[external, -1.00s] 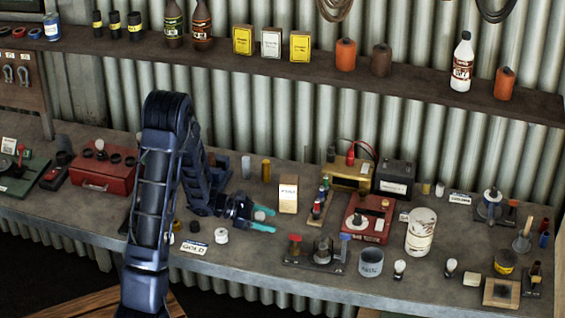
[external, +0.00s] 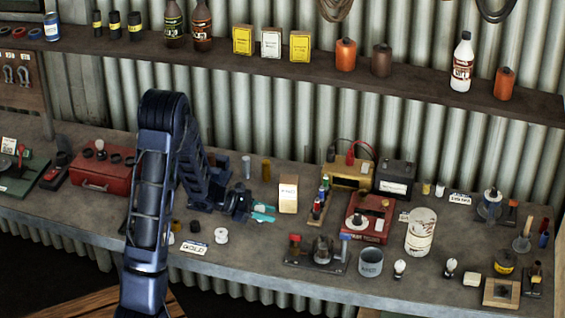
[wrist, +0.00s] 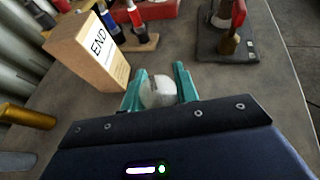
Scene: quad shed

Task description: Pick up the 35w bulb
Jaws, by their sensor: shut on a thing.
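A white rounded bulb (wrist: 158,92) sits between the two teal fingers of my gripper (wrist: 158,88) in the wrist view. The fingers are shut on its sides, one at each side. Its wattage marking cannot be read, and its lower part is hidden by my gripper body. In the external view my gripper (external: 264,213) is low over the middle of the bench, left of and in front of the tan box; the bulb is barely visible there.
The tan box (external: 288,194) marked END stands close to my gripper. A yellow cylinder (external: 266,169) is behind it. A dark stand (external: 316,252) and red device (external: 365,221) are to the right.

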